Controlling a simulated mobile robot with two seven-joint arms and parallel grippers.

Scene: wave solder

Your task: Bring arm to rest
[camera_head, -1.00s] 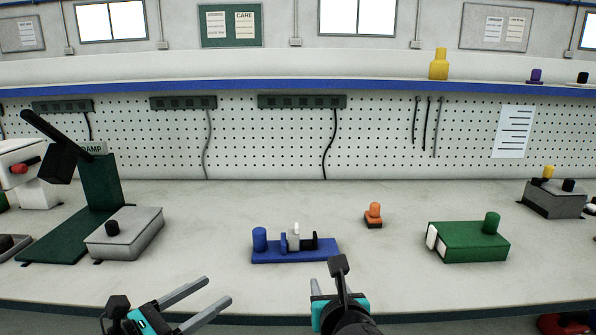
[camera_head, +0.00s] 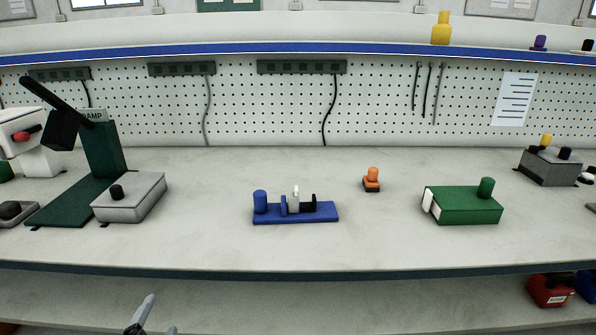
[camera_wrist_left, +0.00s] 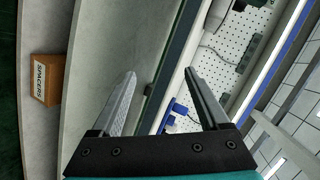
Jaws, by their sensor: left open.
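My left gripper (camera_head: 152,318) shows only its fingertips at the bottom edge of the head view, in front of the bench edge and below the worktop. In the left wrist view its two fingers (camera_wrist_left: 162,98) are spread wide with nothing between them. My right gripper is out of view. The worktop (camera_head: 330,245) carries a blue fixture (camera_head: 296,213) with a blue knob and white and black parts, standing apart from the gripper.
On the worktop are a grey box (camera_head: 130,200), a green clamp stand (camera_head: 103,150), an orange-knobbed block (camera_head: 371,181), a green box (camera_head: 465,205) and a grey box with knobs (camera_head: 547,168). A SPACERS box (camera_wrist_left: 47,80) shows in the wrist view.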

